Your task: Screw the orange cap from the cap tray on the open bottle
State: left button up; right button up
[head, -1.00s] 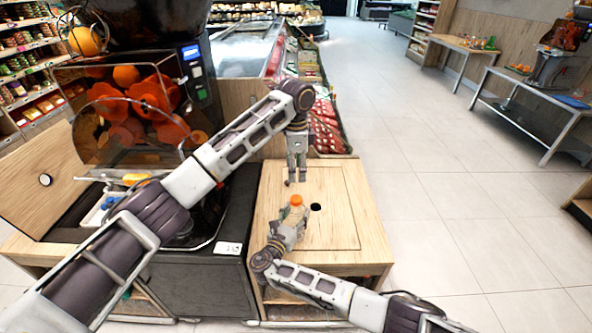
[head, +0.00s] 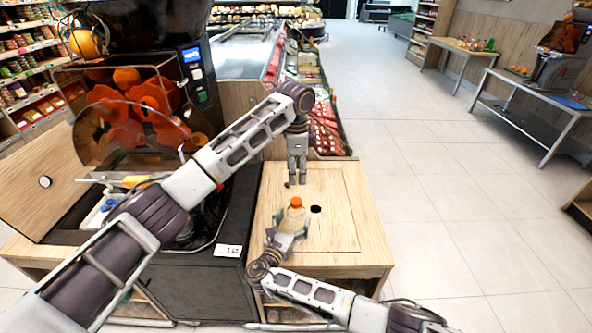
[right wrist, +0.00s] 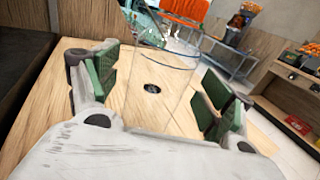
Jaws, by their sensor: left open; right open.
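The bottle (head: 292,218) stands upright on the wooden table, with an orange cap (head: 296,202) seen on its top. How tightly the cap sits cannot be told. My right gripper (head: 290,238) is open, low at the near side of the bottle. In the right wrist view its green-padded fingers (right wrist: 160,95) are spread wide, with a clear outline of the bottle (right wrist: 165,50) beyond and between them. My left gripper (head: 295,182) is open and empty, pointing down behind the bottle. A white and blue tray (head: 103,208), perhaps the cap tray, is partly hidden by my left arm.
The wooden table (head: 345,240) has a dark round hole (head: 316,209) right of the bottle. The orange juicer (head: 140,110) stands at the left, behind my left arm. The table's right part is clear, with open floor beyond.

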jog(key=v, duration=1)
jog(key=shift+r, duration=0.1)
dwell(0.3)
notch_tip(320, 180, up, 9)
jog(key=p, duration=0.9)
jog(key=shift+r+p, duration=0.5)
jog(key=shift+p, duration=0.05)
